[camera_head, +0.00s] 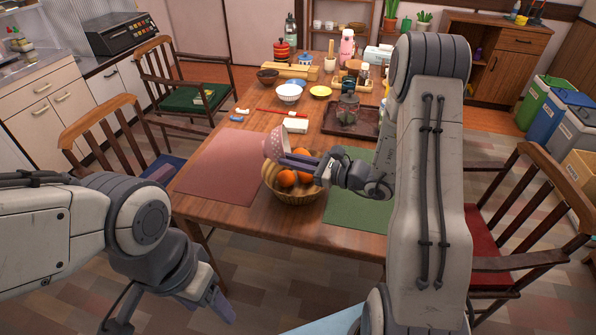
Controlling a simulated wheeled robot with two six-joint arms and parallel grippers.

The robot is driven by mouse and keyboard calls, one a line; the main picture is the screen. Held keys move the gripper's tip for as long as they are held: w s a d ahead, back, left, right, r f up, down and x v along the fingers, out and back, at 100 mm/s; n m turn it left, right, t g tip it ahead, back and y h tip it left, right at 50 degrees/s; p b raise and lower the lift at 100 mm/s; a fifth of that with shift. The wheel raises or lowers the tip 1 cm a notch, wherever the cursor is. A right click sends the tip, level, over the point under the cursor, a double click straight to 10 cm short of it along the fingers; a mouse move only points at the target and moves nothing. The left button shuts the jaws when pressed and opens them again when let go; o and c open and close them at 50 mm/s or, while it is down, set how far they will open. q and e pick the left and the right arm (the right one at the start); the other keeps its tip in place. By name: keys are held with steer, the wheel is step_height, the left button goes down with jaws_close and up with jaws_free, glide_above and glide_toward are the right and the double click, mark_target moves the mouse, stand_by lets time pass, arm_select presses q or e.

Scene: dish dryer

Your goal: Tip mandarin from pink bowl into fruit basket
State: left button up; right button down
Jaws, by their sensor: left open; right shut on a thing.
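The pink bowl (274,144) is tilted steeply on its side, above the back left rim of the fruit basket. My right gripper (290,159) is shut on the bowl's rim and reaches in from the right. The inside of the bowl is mostly hidden, so I cannot tell whether the mandarin is in it. The wicker fruit basket (299,198) stands on the table and holds orange fruits (287,179) and bananas (270,176). I cannot tell if one of these is the mandarin. My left gripper (212,299) is open and empty, low in front of the table.
A pink mat (222,166) lies left of the basket and a green mat (352,210) right of it. A white bowl (289,93), a yellow dish (320,91) and a dark tray (340,124) stand farther back. Chairs surround the table.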

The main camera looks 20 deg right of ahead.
steer(key=shift+r, duration=0.1)
stand_by(0.7)
